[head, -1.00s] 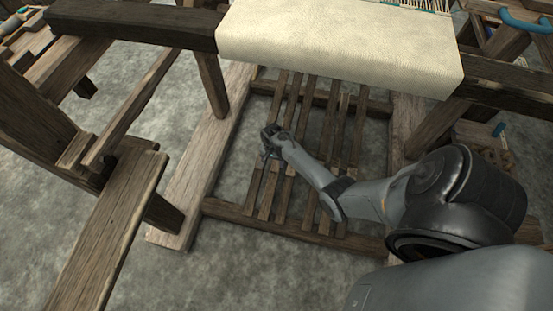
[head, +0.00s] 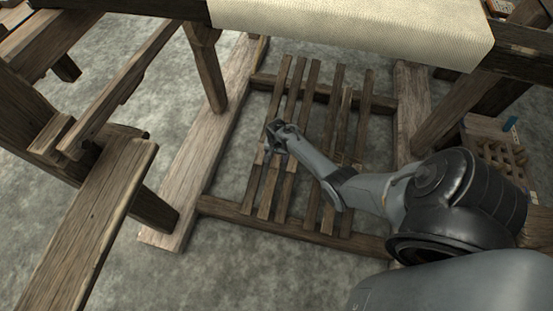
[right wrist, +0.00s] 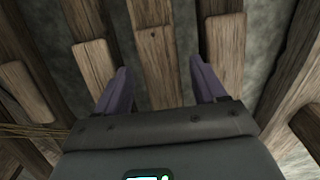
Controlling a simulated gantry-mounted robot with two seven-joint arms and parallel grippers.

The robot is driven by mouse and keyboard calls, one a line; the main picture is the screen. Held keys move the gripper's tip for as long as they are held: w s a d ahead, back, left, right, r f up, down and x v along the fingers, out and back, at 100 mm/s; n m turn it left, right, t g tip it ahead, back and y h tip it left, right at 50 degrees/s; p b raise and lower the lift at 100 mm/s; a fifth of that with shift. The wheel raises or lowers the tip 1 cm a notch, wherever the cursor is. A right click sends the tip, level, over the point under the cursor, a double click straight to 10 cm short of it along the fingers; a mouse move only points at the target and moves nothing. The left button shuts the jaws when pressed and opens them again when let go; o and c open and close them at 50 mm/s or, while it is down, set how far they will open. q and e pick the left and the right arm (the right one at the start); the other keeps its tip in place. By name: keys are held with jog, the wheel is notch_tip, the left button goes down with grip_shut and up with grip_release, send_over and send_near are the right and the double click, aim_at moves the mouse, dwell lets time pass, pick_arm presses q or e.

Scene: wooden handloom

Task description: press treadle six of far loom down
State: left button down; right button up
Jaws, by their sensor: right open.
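The treadles (head: 337,105) of the loom are several long wooden slats, side by side in a low floor frame below the cloth. Which one is treadle six cannot be told by any mark. My right gripper (head: 273,148) is over the left part of the treadle row, pointing down. In the right wrist view its two purple-grey fingers (right wrist: 158,68) are spread apart and empty. One treadle with a small dark hole (right wrist: 153,45) shows between them, with others on both sides. Contact with the treadles cannot be told. My left gripper is not in view.
Pale cloth (head: 350,30) covers the loom's front beam above the treadles. A wooden bench (head: 95,220) and posts stand at left. The frame's front bar (head: 300,233) and side rail (head: 190,170) border the treadles. A small wooden box (head: 490,145) is at right. Grey floor lies in front.

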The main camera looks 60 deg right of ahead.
jog(key=shift+f, duration=0.35)
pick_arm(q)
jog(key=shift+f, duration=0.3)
